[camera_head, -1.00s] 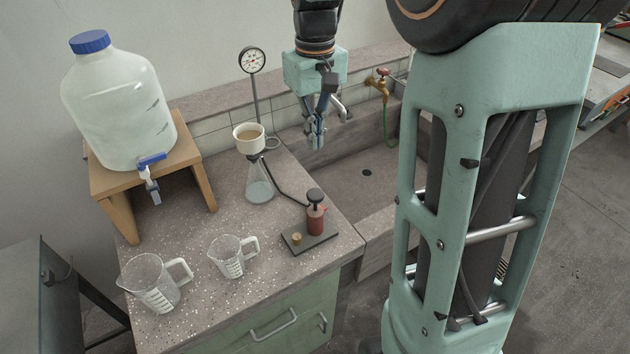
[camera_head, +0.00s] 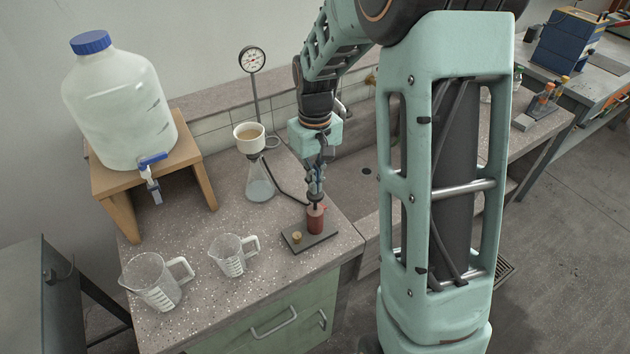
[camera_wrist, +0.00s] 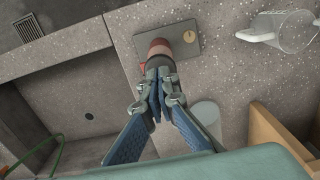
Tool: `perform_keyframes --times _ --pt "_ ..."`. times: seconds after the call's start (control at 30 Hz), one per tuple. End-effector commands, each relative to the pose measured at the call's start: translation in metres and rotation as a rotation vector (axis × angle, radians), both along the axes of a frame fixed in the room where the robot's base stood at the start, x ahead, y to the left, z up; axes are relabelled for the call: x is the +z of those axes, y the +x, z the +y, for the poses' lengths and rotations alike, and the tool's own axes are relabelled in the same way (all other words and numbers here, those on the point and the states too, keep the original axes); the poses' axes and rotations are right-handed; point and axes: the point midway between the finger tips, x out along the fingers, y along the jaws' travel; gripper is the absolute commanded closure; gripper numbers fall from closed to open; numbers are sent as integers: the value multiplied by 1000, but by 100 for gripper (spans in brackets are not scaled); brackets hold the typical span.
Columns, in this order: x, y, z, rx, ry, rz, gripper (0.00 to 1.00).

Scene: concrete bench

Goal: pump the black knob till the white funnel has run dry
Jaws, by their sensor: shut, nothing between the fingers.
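The red hand pump (camera_head: 316,221) stands upright on a dark base plate (camera_head: 322,240) near the bench's front right. My gripper (camera_head: 316,197) is shut and points down directly over the pump. In the wrist view its closed fingertips (camera_wrist: 159,80) are at the pump's top and the red body (camera_wrist: 157,47) shows beyond them. The black knob is mostly hidden by the fingers; I cannot tell how far down it is or whether they touch it. The white funnel (camera_head: 248,138) holds tan liquid and sits on a glass flask (camera_head: 260,188) with some clear liquid in it.
A dial gauge (camera_head: 252,60) stands behind the funnel. A large jug (camera_head: 118,105) with a tap sits on a wooden stand (camera_head: 203,180) at left. Two clear measuring jugs (camera_head: 155,285) (camera_head: 229,257) stand at the front. The sink (camera_wrist: 62,88) lies beside the pump.

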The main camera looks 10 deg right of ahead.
Motion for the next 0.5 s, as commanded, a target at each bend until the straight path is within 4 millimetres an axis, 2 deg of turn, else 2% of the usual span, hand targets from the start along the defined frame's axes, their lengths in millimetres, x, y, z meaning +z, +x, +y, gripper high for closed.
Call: perform_keyframes --times 0.27,0.5 --pt "-2 0 0 0 0 0 100" --pt "-31 0 0 0 -1 2 100"
